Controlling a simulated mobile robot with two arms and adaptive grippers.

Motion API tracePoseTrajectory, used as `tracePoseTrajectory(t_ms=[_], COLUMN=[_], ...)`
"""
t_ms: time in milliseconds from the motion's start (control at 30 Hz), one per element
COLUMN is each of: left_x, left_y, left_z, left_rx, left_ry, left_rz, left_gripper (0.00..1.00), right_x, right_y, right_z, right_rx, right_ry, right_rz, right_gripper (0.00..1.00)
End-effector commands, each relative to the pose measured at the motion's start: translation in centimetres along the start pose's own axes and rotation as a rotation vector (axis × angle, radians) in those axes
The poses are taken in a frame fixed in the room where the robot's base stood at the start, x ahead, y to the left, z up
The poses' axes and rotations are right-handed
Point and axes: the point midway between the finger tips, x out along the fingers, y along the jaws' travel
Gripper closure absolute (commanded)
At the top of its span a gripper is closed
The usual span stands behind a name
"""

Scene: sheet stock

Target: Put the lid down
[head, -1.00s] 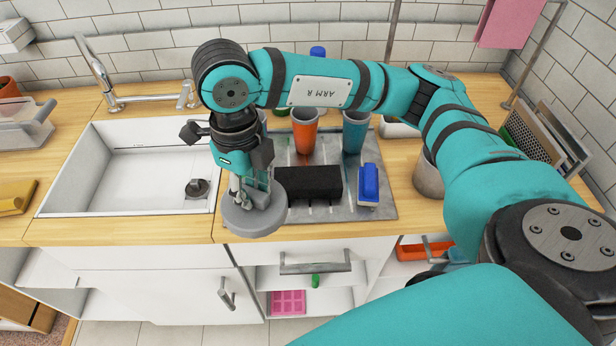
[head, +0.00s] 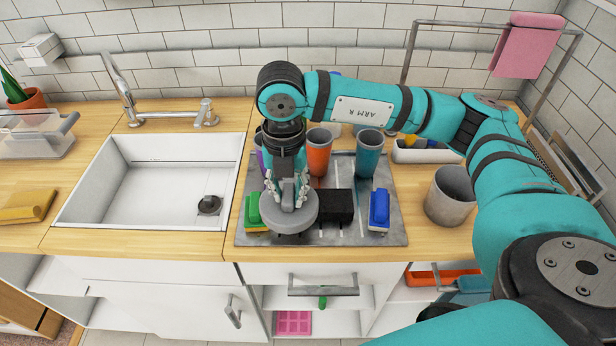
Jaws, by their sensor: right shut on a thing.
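A round grey lid (head: 289,219) with a knob on top shows in the head view, at the front left of the metal drainer tray (head: 350,238). My right gripper (head: 288,192) points down and is shut on the lid's knob. The lid is over the tray, between a green and yellow sponge or brush and a black block. I cannot tell whether its underside touches the tray. My left gripper is not in view.
A green item (head: 253,211), a black block (head: 337,207) and a blue brush (head: 379,209) lie on the tray. Orange (head: 319,153) and teal (head: 368,153) cups stand behind. A grey pot (head: 450,196) is on the right, an empty sink (head: 150,190) on the left.

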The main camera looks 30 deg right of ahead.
Motion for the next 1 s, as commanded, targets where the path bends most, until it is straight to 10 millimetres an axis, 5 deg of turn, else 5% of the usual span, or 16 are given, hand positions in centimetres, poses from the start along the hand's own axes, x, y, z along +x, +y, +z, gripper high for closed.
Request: tracePoseTrajectory(t_ms=[300,700,1000], left_x=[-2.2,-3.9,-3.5], left_y=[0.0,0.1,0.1], left_z=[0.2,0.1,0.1], left_rx=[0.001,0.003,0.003], left_ry=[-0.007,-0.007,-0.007], left_rz=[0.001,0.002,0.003], left_gripper=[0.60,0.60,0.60], right_x=[0.4,4.0,4.4], right_y=[-3.3,-3.5,-3.4], right_z=[5.1,5.4,5.4], right_rx=[0.001,-0.002,-0.002], right_ry=[0.000,0.001,0.000], right_rz=[-0.001,0.000,0.000], right_gripper=[1.00,1.00,1.00])
